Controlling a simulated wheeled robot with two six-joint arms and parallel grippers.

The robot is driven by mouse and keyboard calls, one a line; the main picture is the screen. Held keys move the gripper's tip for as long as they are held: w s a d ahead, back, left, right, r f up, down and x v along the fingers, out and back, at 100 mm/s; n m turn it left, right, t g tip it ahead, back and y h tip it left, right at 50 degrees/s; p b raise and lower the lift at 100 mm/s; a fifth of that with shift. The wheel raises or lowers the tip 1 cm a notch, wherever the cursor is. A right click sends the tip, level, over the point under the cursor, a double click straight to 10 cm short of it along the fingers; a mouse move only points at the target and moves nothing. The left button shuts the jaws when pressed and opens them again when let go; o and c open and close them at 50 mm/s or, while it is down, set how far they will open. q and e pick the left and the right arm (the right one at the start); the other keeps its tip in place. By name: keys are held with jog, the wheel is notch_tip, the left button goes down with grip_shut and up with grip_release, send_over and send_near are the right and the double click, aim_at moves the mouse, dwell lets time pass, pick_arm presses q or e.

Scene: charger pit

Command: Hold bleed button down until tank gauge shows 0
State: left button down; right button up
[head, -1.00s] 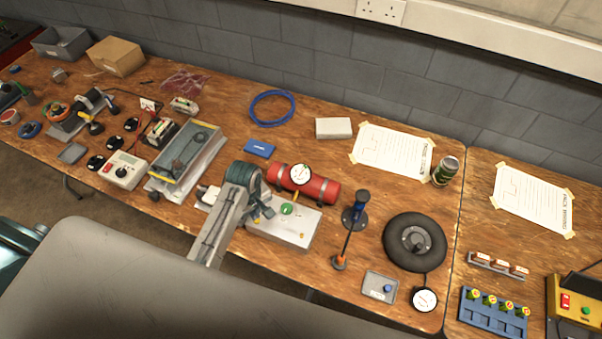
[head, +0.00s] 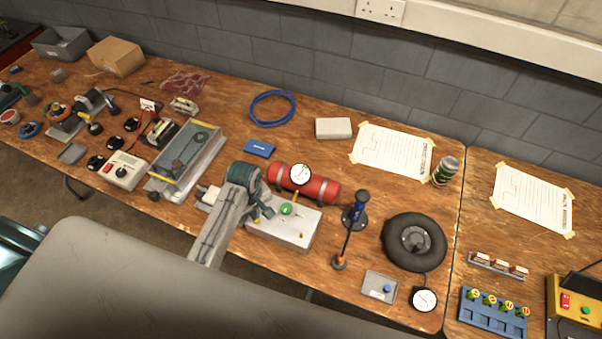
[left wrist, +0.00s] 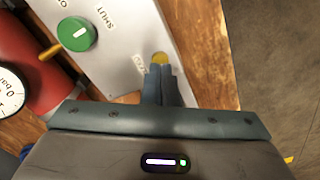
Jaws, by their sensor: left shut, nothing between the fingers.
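The grey valve block (head: 292,232) stands in front of the red tank (head: 322,189). Its green knob (head: 286,209) has a yellow lever and shows in the left wrist view (left wrist: 75,35) beside the word SHUT. The tank's round white gauge (head: 301,174) is partly cut off in the left wrist view (left wrist: 8,92); I cannot read its needle surely. A round yellow button (left wrist: 160,58) sits on the block near its edge. My left gripper (left wrist: 161,72) is shut and empty, its tips overlapping the button's near side. I cannot tell whether they press it. My right gripper is not in view.
A blue box (head: 259,148) lies behind. Bare wood shows between them.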

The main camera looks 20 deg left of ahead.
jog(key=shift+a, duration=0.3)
pick_arm(q)
jog(key=shift+f, duration=0.15)
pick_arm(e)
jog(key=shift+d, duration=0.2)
pick_arm(q)
jog(key=shift+f, duration=0.25)
jog(key=shift+f+b, duration=0.35)
jog(key=shift+f, duration=0.3)
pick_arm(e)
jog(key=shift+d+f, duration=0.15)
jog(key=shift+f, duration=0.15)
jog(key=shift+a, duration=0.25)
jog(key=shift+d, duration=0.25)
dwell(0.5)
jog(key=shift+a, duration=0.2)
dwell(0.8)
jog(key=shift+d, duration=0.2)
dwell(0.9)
